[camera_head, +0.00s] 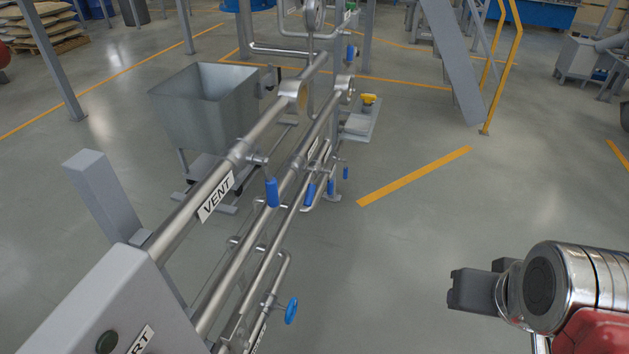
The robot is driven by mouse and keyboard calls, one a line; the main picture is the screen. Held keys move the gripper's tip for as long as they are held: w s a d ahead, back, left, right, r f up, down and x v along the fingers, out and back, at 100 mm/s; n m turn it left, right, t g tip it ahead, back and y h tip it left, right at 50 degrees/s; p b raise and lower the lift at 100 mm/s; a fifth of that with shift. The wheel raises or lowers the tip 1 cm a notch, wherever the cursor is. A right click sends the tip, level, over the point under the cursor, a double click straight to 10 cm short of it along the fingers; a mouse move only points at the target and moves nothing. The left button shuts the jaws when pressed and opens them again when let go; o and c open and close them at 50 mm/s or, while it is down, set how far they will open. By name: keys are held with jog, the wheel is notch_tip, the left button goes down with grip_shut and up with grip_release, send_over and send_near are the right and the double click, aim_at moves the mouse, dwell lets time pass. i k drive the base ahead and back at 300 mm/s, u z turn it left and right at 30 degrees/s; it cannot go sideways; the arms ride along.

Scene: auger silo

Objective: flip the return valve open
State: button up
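Several parallel steel pipes run from the grey cabinet up towards the middle of the head view. I cannot read a "return" label, so I cannot tell which is the return valve. My gripper (468,290) seems to be the dark grey end at the lower right, well apart from the pipes; its fingers are not clear.
A blue handwheel (291,310) sits on the lower pipes. The grey cabinet (140,305) fills the lower left. A steel hopper (205,108) stands behind the pipes. A grey stair (452,60) with yellow rails is at the upper right.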

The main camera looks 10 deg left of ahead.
aim_at(309, 191)
jog(key=i, duration=1.15)
jog(key=u, duration=2.7)
